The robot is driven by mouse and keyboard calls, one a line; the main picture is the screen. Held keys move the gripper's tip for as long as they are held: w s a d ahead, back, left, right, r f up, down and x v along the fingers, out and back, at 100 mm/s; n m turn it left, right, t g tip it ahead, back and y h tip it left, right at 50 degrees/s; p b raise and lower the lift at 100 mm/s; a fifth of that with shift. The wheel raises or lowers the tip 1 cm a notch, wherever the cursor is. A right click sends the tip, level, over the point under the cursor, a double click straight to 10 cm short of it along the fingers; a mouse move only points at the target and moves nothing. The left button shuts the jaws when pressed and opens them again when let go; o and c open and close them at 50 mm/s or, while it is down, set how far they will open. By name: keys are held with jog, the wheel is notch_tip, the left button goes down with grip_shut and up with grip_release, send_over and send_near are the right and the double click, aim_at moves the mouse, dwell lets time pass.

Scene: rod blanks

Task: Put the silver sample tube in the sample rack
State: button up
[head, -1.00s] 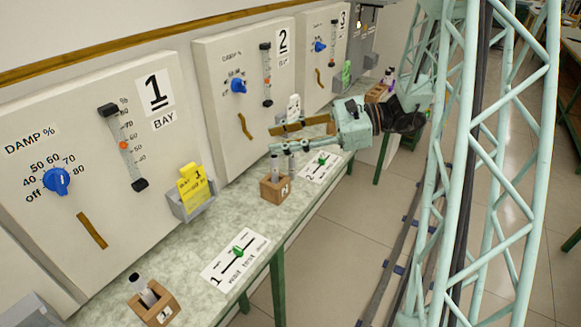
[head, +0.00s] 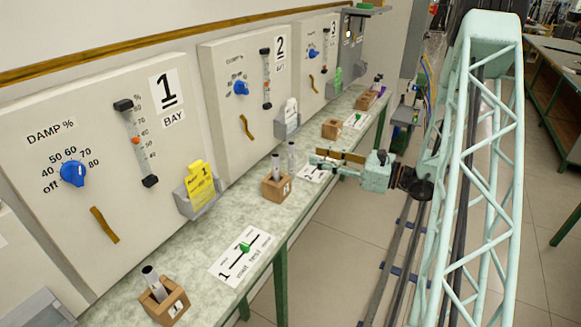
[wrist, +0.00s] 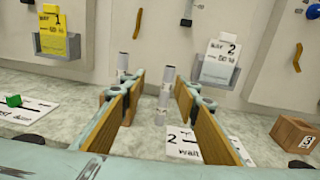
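A silvery tube stands upright on the bench beyond bay card 2, in the head view (head: 291,158) and between the fingertips as seen in the wrist view (wrist: 162,100). A similar tube (head: 276,168) stands in the wooden block marked 2 (head: 276,190); in the wrist view that tube (wrist: 123,66) is left of the first. My gripper (head: 314,158) is open, its two brown-padded fingers (wrist: 159,78) apart and pointing toward the wall. The head view shows it just right of the free-standing tube. I cannot tell which object is the sample rack.
The wooden block marked 1 (head: 168,308) holds another tube (head: 152,280). The block marked 3 (head: 332,129) looks empty. Card holders (head: 200,198) and bay panels line the wall. Bench card 2 (wrist: 187,143) lies below the fingers. The open floor is on the right.

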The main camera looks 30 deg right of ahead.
aim_at(291, 151)
jog(key=shift+s+d+f+m+t+h, duration=0.2)
jog(key=shift+d+f+m+t+h, duration=0.3)
jog(key=shift+d+f, duration=0.5)
jog(key=shift+w+r, duration=0.1)
jog(key=shift+w, duration=0.05)
jog(key=b+x, duration=0.1)
jog(key=x, duration=0.7)
jog(key=shift+a, duration=0.15)
jog(key=shift+w, duration=0.1)
jog(key=shift+w+a, duration=0.1)
jog(key=shift+f+b+x, duration=0.2)
jog(key=shift+b+x, duration=0.25)
jog(key=shift+x, duration=2.05)
jog(key=shift+c, duration=0.7)
jog(key=c, duration=0.7)
